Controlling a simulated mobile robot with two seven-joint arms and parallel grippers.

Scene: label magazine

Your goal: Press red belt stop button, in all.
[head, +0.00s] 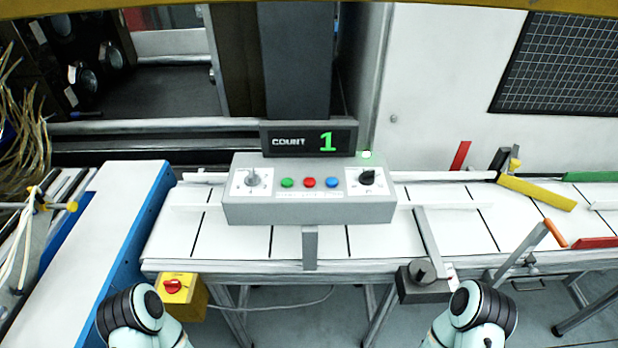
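The red button (309,183) sits in the middle of the sloped face of a grey control box (290,211), between a green button (287,183) and a blue button (333,183). A rotary switch stands at each end of the box. The box is mounted over a white belt (225,233). My two arms show only as rounded links at the bottom edge, left and right. Both grippers are out of view, and nothing touches the buttons.
A yellow box with a red knob (173,286) hangs at the belt's front left. A grey bracket with a black knob (423,272) stands at the front right. Yellow (537,193) and red guide bars lie at the right. The space before the control box is clear.

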